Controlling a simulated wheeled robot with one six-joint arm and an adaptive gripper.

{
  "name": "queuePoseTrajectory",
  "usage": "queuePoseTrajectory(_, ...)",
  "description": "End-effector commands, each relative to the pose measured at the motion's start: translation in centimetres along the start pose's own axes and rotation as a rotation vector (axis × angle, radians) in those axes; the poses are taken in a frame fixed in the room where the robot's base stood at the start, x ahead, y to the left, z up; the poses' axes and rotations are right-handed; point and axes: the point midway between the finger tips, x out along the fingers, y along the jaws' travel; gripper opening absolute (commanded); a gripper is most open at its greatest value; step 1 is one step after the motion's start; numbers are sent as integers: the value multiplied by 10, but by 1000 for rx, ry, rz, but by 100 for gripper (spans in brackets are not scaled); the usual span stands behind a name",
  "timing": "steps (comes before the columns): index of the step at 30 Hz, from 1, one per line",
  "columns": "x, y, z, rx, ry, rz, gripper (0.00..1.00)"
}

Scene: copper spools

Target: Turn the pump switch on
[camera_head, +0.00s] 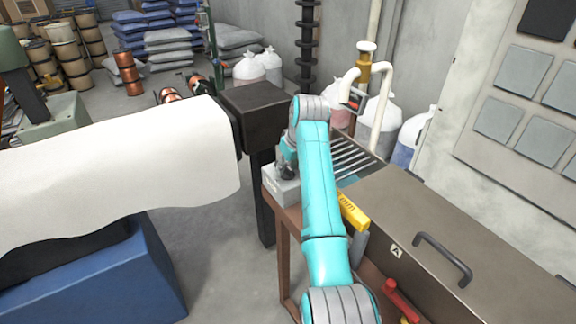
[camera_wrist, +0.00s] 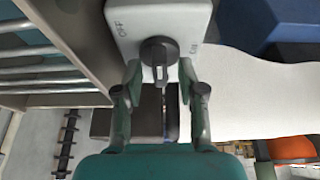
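The pump switch is a light grey box (camera_head: 282,188) on the frame's left corner in the head view. The box (camera_wrist: 190,18) fills the top middle of the wrist view, with OFF lettered on its left and ON on its right. Its dark round knob (camera_wrist: 155,46) has a raised bar that stands roughly upright in that picture; I cannot tell which label it points to. My gripper (camera_wrist: 160,70) is open, with one finger on each side of the knob and gaps between. In the head view my gripper (camera_head: 287,162) is at the box, partly hidden by my arm.
A metal rack of bars (camera_head: 352,158) lies beside the box. A brown cabinet top with a handle (camera_head: 442,258) is at right. A white roll (camera_head: 110,150) and a dark block (camera_head: 262,108) stand close on the left. Grey floor shows beyond.

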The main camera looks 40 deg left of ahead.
Motion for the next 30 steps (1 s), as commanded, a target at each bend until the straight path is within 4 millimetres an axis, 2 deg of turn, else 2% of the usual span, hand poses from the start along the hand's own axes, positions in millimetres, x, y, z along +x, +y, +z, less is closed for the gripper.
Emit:
queuePoseTrajectory(2, 0, 0, 0, 0, 0, 0, 40)
queuePoseTrajectory(4, 0, 0, 0, 0, 0, 0, 27)
queuePoseTrajectory(7, 0, 0, 0, 0, 0, 0, 2)
queuePoseTrajectory(8, 0, 0, 0, 0, 0, 0, 0)
queuePoseTrajectory(20, 0, -1, 0, 32, 0, 13, 0)
queuePoseTrajectory(30, 0, -2, 0, 232, 0, 96, 0)
